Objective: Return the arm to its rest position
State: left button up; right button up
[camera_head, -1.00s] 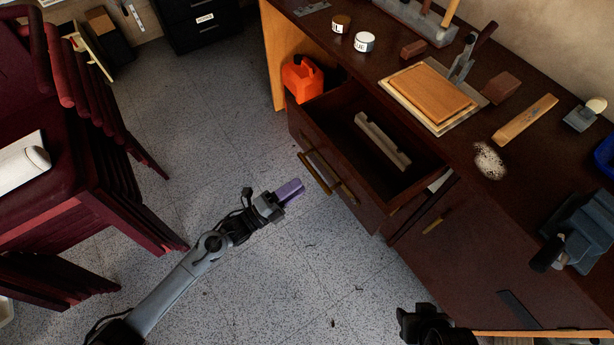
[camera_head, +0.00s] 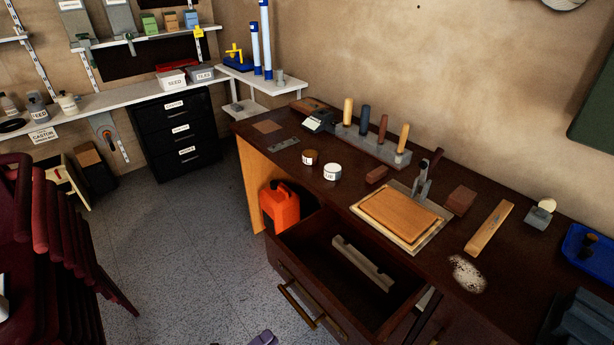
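Only the purple tip (camera_head: 262,338) of my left gripper shows, at the bottom edge of the head view. It is over the floor, left of the open drawer's front and apart from it. The rest of that gripper and its arm is cut off by the frame, and I cannot tell whether the purple part is fingers or something held. My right gripper is out of view. The wooden drawer (camera_head: 290,262) is pulled out, with its brass handle (camera_head: 299,305) on the front. A pale notched bar (camera_head: 362,263) lies inside it.
The dark workbench (camera_head: 330,202) carries a cutting board (camera_head: 398,215), jars, a tool rack (camera_head: 372,145) and wooden blocks. An orange canister (camera_head: 280,207) is under its left end. Stacked dark red chairs (camera_head: 62,250) stand at left. Open floor (camera_head: 185,255) lies between.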

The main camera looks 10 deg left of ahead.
pick_arm(q)
jog(key=s+d+r+n+y+p, duration=0.1)
jog(key=s+r+n+y+p, duration=0.35)
jog(key=r+p, duration=0.2)
jog(key=s+d+r+n+y+p, duration=0.25)
jog(key=r+n+p, duration=0.25)
jog(key=r, duration=0.3)
jog(key=s+a+r+n+g+y+p, duration=0.3)
jog(key=s+a+n+g+y, duration=0.4)
jog(key=s+a+n+g, duration=0.55)
notch_tip(320, 180, up, 38)
jog(key=s+d+n+t+p, duration=0.1)
jog(key=n+p, duration=0.1)
jog(key=p, duration=3.5)
jog(key=shift+s+d+f, duration=0.15)
jog(key=shift+s, duration=0.25)
jog(key=shift+t, duration=0.25)
